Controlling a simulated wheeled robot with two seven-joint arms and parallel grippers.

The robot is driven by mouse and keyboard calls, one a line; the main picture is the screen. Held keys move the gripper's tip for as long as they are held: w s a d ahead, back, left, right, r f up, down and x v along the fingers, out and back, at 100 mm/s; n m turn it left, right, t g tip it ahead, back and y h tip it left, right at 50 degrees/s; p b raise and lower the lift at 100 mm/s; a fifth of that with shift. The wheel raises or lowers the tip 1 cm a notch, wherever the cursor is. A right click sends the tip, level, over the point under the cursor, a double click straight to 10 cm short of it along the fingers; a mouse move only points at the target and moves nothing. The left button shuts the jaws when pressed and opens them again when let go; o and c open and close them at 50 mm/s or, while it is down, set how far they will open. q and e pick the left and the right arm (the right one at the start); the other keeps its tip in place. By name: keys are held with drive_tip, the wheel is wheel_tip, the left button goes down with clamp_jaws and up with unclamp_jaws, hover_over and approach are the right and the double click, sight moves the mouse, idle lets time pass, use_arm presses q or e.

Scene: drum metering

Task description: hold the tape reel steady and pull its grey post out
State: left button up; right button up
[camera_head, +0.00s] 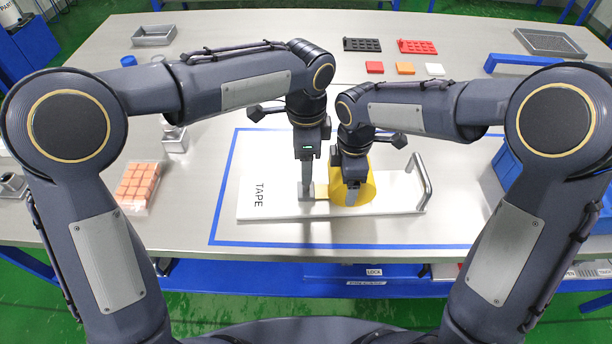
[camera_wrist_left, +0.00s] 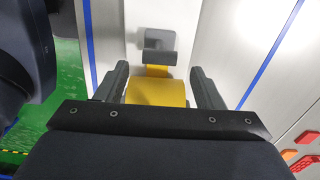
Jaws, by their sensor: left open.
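The yellow tape reel (camera_head: 366,187) lies on a white board marked TAPE (camera_head: 258,208). A yellow strip (camera_head: 321,191) runs left from it to a small grey block (camera_head: 307,197). My left gripper (camera_head: 306,186) points down by the block, left of the reel. In the left wrist view its open fingers (camera_wrist_left: 160,88) stand on either side of the yellow reel (camera_wrist_left: 157,93), with the grey block (camera_wrist_left: 160,44) beyond. My right gripper (camera_head: 352,192) points down in front of the reel and covers its middle; its finger gap is hidden. I cannot make out a separate grey post at the reel.
A silver handle (camera_head: 420,182) rises at the board's right end. A bag of orange blocks (camera_head: 138,187) lies left. Blue bins (camera_head: 510,175) stand right. Black and red trays (camera_head: 417,47) and small coloured tiles lie at the back.

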use_arm(q)
wheel_tip(320, 180, down, 7)
drive_tip(key=shift+f, duration=0.1)
idle(0.3)
